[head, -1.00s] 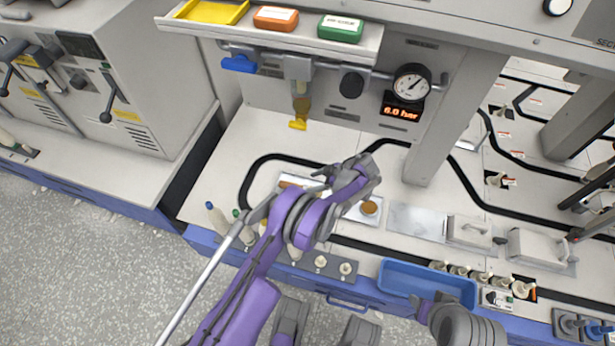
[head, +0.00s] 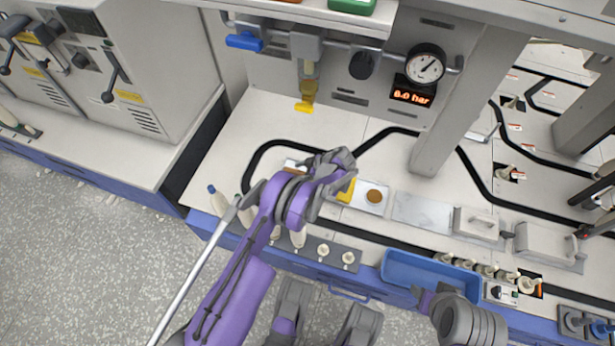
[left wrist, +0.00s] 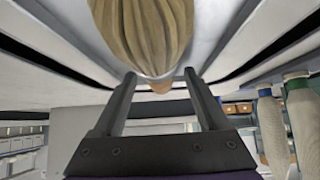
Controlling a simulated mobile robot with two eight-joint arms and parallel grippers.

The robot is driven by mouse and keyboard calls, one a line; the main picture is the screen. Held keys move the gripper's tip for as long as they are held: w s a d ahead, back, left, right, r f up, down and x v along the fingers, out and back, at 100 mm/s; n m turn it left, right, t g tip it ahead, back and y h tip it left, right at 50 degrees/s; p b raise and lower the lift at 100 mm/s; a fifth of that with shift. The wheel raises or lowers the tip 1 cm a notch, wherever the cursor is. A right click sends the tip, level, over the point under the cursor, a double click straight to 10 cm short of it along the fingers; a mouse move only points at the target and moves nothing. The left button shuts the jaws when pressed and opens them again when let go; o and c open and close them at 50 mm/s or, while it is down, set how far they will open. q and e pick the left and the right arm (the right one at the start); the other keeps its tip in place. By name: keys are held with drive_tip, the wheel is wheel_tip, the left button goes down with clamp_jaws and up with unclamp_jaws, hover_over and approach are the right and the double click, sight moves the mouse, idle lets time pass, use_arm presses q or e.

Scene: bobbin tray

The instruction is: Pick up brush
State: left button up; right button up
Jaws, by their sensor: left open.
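A tan, bristled brush head (left wrist: 145,30) fills the top middle of the left wrist view. It lies between and beyond the fingertips of my left gripper (left wrist: 160,76), which is open. I cannot tell whether either finger touches it. In the head view my left gripper (head: 338,162) is over the bench beside a shallow metal tray (head: 375,208), and my wrist hides the brush there.
A yellow piece (head: 346,190) and a round brown piece (head: 375,196) lie by the tray. Cream bobbins (head: 217,200) stand along the front edge. A blue bin (head: 430,270) is at the right. A yellow-tipped nozzle (head: 305,104) hangs behind. The bench's back left is clear.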

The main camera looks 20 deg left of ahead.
use_arm(q)
drive_tip(key=shift+c, duration=0.3)
clamp_jaws()
